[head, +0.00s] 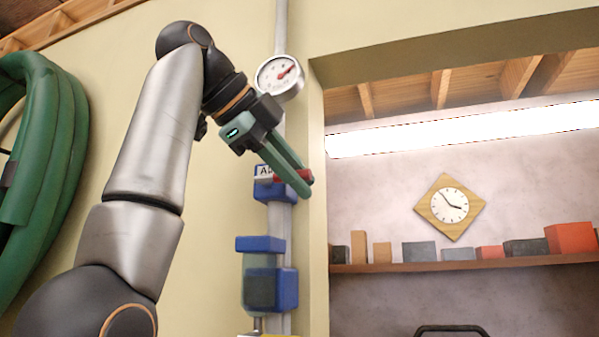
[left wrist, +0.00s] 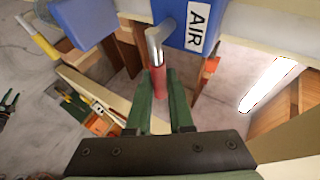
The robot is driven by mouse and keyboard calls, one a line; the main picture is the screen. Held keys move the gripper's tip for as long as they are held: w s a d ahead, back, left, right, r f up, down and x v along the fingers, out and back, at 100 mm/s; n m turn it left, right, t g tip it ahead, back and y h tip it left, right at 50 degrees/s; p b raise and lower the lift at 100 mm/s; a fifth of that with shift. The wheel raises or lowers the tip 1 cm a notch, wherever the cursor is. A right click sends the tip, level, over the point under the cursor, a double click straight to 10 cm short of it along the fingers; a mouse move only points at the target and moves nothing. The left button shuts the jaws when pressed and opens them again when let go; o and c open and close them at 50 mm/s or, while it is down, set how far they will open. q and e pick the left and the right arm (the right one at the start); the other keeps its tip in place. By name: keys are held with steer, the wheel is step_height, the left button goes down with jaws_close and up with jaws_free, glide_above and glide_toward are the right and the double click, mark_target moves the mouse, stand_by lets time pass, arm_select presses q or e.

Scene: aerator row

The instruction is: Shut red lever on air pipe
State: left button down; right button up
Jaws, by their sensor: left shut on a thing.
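The red lever (head: 290,176) is on the blue valve (head: 275,191) of the grey air pipe (head: 280,225), below the pressure gauge. In the left wrist view the red lever (left wrist: 158,86) has a silver neck joined to the blue valve body (left wrist: 185,12), beside an AIR label (left wrist: 200,27). My left gripper (head: 303,188) is shut on the red lever, with its green fingers (left wrist: 166,100) on either side of the red grip. The fingers hide part of the lever in the head view.
A round gauge (head: 279,77) sits on the pipe just above my left gripper. A blue filter unit (head: 262,280) is below the valve. A green hose coil (head: 45,160) hangs at the left. A shelf (head: 460,265) with boxes is at the right.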

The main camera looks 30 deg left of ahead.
arm_select(q)
steer(key=shift+f, duration=0.1)
stand_by(0.3)
steer(key=c, duration=0.8)
jaws_free()
steer(key=p+v, duration=0.1)
steer(key=v, duration=0.6)
steer(key=shift+s+r, duration=0.2)
